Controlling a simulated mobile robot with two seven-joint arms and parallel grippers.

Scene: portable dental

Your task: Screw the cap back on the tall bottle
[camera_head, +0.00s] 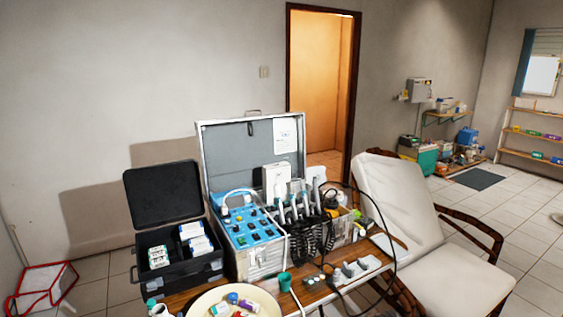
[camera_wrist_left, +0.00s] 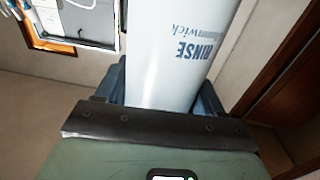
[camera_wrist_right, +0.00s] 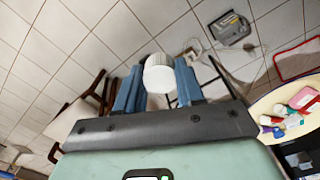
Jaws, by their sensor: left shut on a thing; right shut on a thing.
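The tall bottle (camera_wrist_left: 172,60) is white with blue "RINSE" lettering, upside down in the left wrist view. My left gripper (camera_wrist_left: 160,92) is shut around its body, with a blue finger on each side. The bottle's mouth is out of frame. The white cap (camera_wrist_right: 159,74) is round and ribbed. My right gripper (camera_wrist_right: 158,88) is shut on it, with the cap between the blue fingertips. Bottle and cap appear in separate wrist views, so their distance apart cannot be told. Neither gripper shows in the head view.
A cream basin (camera_head: 262,296) with small coloured containers sits at the table's front. Behind it are an open metal case (camera_head: 250,160) with a blue control panel and a black case (camera_head: 165,205). A reclining chair (camera_head: 440,260) stands right. A red frame (camera_head: 42,290) stands left.

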